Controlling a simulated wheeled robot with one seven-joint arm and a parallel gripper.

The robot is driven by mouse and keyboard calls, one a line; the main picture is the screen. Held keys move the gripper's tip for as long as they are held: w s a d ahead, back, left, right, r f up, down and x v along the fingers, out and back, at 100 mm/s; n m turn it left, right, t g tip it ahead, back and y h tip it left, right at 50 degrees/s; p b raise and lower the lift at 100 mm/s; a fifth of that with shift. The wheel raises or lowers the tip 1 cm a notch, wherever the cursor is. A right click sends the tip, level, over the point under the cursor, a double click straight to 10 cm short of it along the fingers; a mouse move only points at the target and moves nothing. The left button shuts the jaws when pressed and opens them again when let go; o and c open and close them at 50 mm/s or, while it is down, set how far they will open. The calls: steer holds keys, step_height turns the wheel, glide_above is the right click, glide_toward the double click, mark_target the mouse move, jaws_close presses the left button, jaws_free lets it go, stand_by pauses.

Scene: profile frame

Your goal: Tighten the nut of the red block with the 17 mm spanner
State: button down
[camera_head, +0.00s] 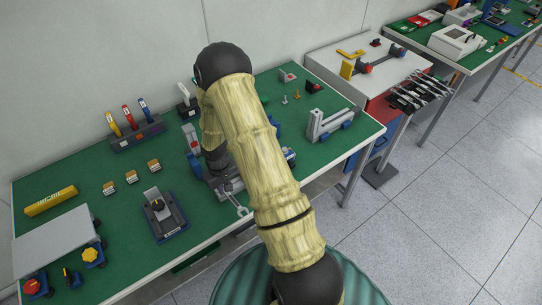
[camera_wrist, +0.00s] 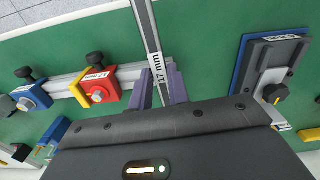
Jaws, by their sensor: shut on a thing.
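In the wrist view my gripper (camera_wrist: 161,82) has its purple fingers closed on a grey spanner (camera_wrist: 149,30) with a "17 mm" label. The spanner's shaft runs up out of the top of that view, so its far end is hidden there. The red block (camera_wrist: 108,89) sits on an aluminium profile (camera_wrist: 66,86) to the left of the fingers. It has a grey nut on its front and a black knob on top. The spanner and red block look apart. In the head view a spanner end (camera_head: 240,210) shows beside my arm, which hides my gripper and the red block.
A blue block (camera_wrist: 33,97) with a nut and black knob is on the same profile, further left. A grey fixture on a blue base (camera_wrist: 268,72) lies to the right. The green table (camera_head: 105,215) holds other parts. More spanners (camera_head: 420,90) lie on a separate stand.

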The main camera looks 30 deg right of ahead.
steer(key=d+r+n, duration=0.2)
steer(key=d+n, duration=0.1)
steer(key=d, duration=0.6)
steer(key=s+d+r+n+p, duration=0.1)
steer(key=d+r+n, duration=0.2)
steer(key=d, duration=0.6)
steer(key=shift+s+r+n, duration=0.2)
steer(key=shift+r+n, duration=0.15)
steer(key=shift+n, duration=0.35)
steer(key=shift+f, duration=0.1)
step_height(320, 180, down, 5)
steer(key=b, duration=0.4)
steer(key=shift+s+p, duration=0.1)
steer(key=shift+p, duration=0.2)
steer(key=shift+f+b, duration=0.75)
steer(key=shift+f, duration=0.5)
stand_by(1.0)
steer(key=shift+w+d+n, duration=0.2)
steer(key=shift+w+n, duration=0.05)
steer(key=shift+n, duration=0.15)
